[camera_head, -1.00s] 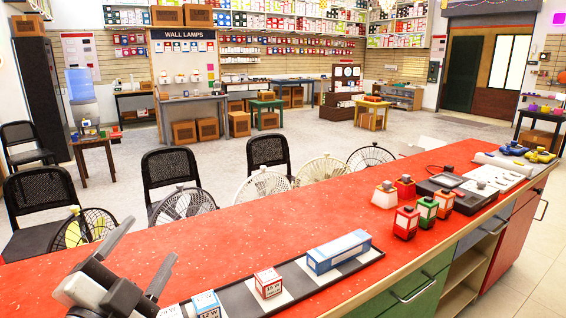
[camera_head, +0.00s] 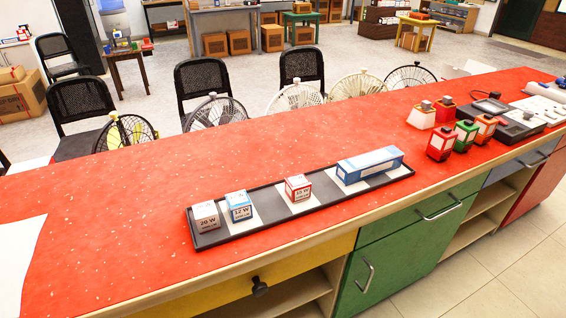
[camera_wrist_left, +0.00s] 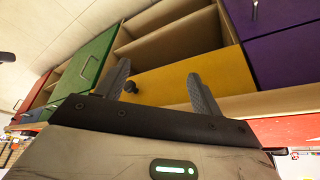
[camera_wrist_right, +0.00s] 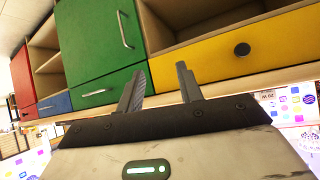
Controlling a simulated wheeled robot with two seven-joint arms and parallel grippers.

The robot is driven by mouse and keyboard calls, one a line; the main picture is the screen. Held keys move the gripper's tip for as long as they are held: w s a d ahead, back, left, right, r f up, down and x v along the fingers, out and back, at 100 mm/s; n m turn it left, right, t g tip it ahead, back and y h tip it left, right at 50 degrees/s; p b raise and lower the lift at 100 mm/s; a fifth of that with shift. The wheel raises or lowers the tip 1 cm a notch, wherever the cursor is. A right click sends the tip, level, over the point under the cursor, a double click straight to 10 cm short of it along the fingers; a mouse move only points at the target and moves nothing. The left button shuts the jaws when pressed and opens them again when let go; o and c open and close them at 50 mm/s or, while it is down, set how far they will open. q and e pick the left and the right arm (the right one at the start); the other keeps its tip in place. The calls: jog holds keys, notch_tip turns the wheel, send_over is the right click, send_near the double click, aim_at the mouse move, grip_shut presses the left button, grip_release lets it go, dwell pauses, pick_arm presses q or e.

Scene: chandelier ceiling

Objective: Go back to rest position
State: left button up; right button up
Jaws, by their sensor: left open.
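My left gripper (camera_wrist_left: 160,92) shows in the left wrist view, fingers apart with nothing between them, in front of the counter's yellow drawer (camera_wrist_left: 185,75). My right gripper (camera_wrist_right: 158,85) shows in the right wrist view, fingers apart and empty, in front of the green door (camera_wrist_right: 100,40) and yellow drawer. Neither gripper is in the head view. On the red counter (camera_head: 120,220), a dark tray (camera_head: 270,213) holds a 20 W box (camera_head: 206,217), a blue-and-white 12 W box (camera_head: 239,205), a red-and-white box (camera_head: 298,188) and a long blue box (camera_head: 369,164).
Several small red, green and orange lamp-like items (camera_head: 441,143) stand at the counter's right, beside a dark device (camera_head: 493,117). Fans (camera_head: 215,111) and black chairs (camera_head: 203,85) line the far side. A white sheet (camera_head: 22,262) lies at the left. The counter's left-middle is clear.

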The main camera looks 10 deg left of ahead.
pick_arm(q)
jog(key=w+d+f+t+h+b, duration=0.3)
jog(key=w+d+f+t+b, duration=0.1)
jog(key=f, duration=0.4)
jog(key=shift+w+d+t+b, duration=0.5)
jog(key=shift+d+t, duration=0.3)
jog(key=shift+t, duration=0.3)
pick_arm(e)
jog(key=shift+w+a+f+m+t+y, duration=0.15)
jog(key=shift+a+f, duration=0.1)
jog(key=shift+f, duration=0.2)
jog(key=shift+w+a+f+m+t+y, duration=0.15)
jog(key=shift+a+f, duration=0.1)
jog(key=shift+f, duration=0.15)
